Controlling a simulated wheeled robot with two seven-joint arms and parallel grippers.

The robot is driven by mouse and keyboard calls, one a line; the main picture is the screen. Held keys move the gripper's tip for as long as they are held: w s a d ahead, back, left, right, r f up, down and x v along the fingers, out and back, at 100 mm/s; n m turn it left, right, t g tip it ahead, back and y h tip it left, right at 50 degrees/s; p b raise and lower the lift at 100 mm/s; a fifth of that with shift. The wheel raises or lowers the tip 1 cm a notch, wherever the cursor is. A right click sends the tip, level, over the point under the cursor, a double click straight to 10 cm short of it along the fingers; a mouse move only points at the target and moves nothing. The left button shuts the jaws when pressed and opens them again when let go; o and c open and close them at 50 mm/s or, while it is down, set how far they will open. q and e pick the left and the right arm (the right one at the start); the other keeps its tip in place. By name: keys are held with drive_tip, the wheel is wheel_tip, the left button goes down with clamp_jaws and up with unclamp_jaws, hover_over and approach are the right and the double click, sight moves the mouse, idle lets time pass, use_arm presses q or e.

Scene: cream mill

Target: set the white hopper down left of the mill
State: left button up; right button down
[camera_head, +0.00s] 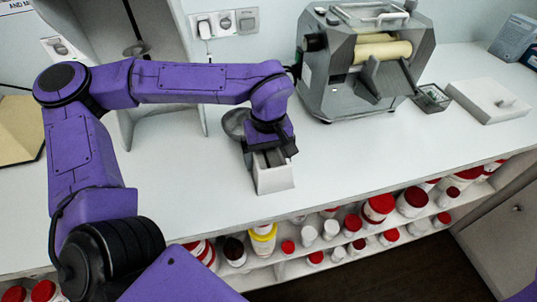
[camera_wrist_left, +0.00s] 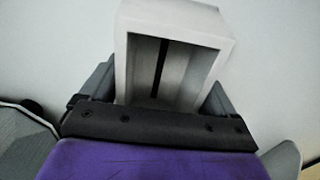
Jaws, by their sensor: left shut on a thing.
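The white hopper (camera_head: 274,179) is a small box-like piece at the counter's front half, left of the mill. My left gripper (camera_head: 269,158) points down and is shut on it from above. In the left wrist view the hopper's pale open rim (camera_wrist_left: 178,20) and dark inside show between the fingers (camera_wrist_left: 160,95). The hopper looks upright; I cannot tell whether its base touches the counter. The grey mill (camera_head: 345,88) with cream rollers stands at the back, right of the hopper and apart from it. My right gripper is not in view.
A grey bowl (camera_head: 234,124) stands close behind my left gripper, partly hidden. A small dark tray (camera_head: 432,98) and a white slab (camera_head: 488,101) lie right of the mill. The white counter (camera_head: 350,158) is clear right of the hopper. Red-lidded jars (camera_head: 379,207) fill the shelf below.

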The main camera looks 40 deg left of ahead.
use_arm(q)
drive_tip(key=shift+s+r, duration=0.3)
drive_tip(key=shift+s, duration=0.6)
drive_tip(key=shift+w+d+f, duration=0.1)
drive_tip(key=o, duration=0.8)
drive_tip(key=shift+w+f, duration=0.2)
drive_tip(key=shift+w, duration=0.05)
drive_tip(key=shift+o, duration=0.3)
drive_tip(key=shift+w+f, duration=0.1)
drive_tip(key=shift+w, duration=0.1)
drive_tip(key=shift+s, duration=0.15)
wheel_tip(320, 180, up, 13)
drive_tip(key=shift+f+p, duration=0.2)
drive_tip(key=shift+p, duration=0.1)
